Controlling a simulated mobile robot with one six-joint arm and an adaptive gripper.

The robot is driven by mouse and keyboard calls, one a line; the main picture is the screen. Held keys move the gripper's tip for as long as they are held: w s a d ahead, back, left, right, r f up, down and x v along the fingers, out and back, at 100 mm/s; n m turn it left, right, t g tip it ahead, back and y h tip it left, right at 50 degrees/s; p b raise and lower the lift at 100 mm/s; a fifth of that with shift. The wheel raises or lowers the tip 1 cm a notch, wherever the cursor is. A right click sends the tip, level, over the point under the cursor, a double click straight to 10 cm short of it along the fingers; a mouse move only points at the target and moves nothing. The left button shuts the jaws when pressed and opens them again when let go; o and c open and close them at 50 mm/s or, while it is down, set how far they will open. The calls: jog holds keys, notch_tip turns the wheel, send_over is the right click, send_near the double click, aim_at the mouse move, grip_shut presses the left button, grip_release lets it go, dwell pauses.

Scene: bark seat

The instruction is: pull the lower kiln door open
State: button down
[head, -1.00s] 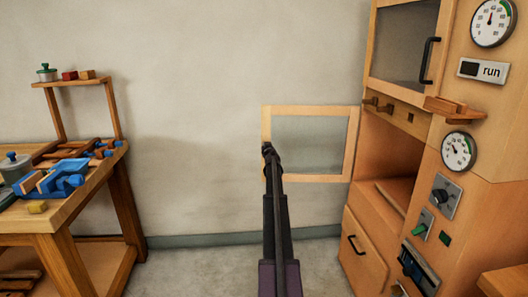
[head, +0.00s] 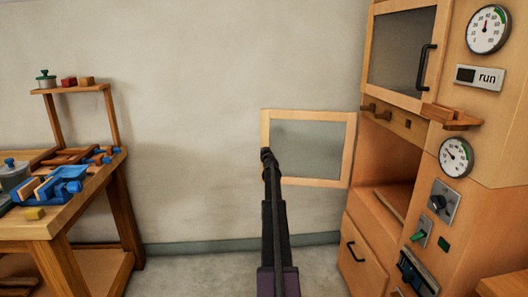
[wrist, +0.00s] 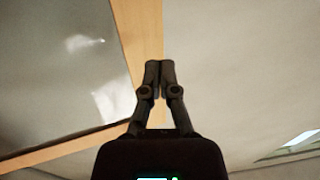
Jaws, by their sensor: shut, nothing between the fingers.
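The lower kiln door (head: 352,150), a pale wooden frame around a grey pane, stands swung wide open to the left of the kiln (head: 480,150). The kiln's lower opening (head: 385,165) is uncovered. My gripper (head: 266,153) is shut and empty at the door's free left edge. In the wrist view my gripper's fingertips (wrist: 159,65) are together in front of the door's frame strip (wrist: 146,35), with the pane to the left. I cannot tell whether they touch the frame. The door's handle is not visible.
The upper kiln door (head: 403,50) is shut. A small shelf (head: 455,117) juts from the kiln's front, and a drawer (head: 362,258) sits below the opening. A cluttered workbench (head: 50,222) stands at left. Floor between bench and kiln is clear.

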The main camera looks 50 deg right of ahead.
jog(key=s+a, duration=0.6)
jog(key=a, duration=0.5)
jog(key=shift+s+a, duration=0.2)
jog(key=shift+s, duration=0.15)
dwell(0.3)
